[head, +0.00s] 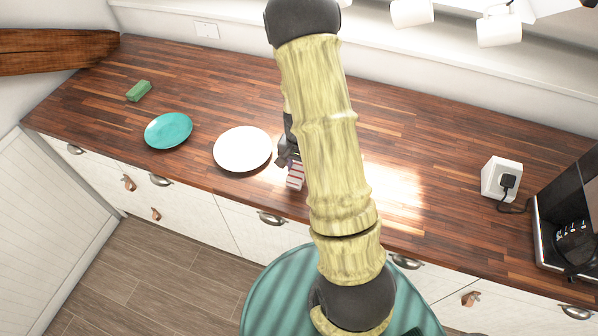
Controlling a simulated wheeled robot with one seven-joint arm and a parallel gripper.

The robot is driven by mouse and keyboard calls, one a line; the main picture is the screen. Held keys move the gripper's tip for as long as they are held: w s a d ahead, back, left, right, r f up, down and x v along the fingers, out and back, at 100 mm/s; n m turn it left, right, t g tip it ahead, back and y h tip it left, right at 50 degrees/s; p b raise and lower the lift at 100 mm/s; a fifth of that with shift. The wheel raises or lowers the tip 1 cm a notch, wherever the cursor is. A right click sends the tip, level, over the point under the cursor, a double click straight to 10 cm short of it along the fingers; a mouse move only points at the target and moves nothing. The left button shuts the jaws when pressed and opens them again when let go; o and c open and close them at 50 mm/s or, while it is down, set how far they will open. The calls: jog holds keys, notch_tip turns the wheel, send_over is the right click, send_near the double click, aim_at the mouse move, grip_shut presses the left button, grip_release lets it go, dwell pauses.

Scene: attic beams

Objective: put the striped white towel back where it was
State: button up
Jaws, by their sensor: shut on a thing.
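The striped white towel (295,176), white with red stripes, shows just left of my arm near the front edge of the wooden counter. Part of it is hidden behind my arm. My gripper (287,160) is mostly hidden behind my arm, with a dark part showing at the towel's upper end. It is shut on the towel. I cannot tell whether the towel touches the counter.
A white plate (242,149) lies close to the left of the towel. A teal plate (168,131) and a green sponge (139,91) lie farther left. A white socket box (501,179) and a black appliance (566,220) stand at the right.

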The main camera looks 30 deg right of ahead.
jog(key=shift+f, duration=1.45)
jog(key=shift+f, duration=0.15)
jog(key=o, duration=0.9)
notch_tip(320, 180, up, 12)
jog(key=shift+w+r+b, duration=0.1)
jog(key=shift+r+b, duration=0.1)
jog(key=shift+b, duration=0.65)
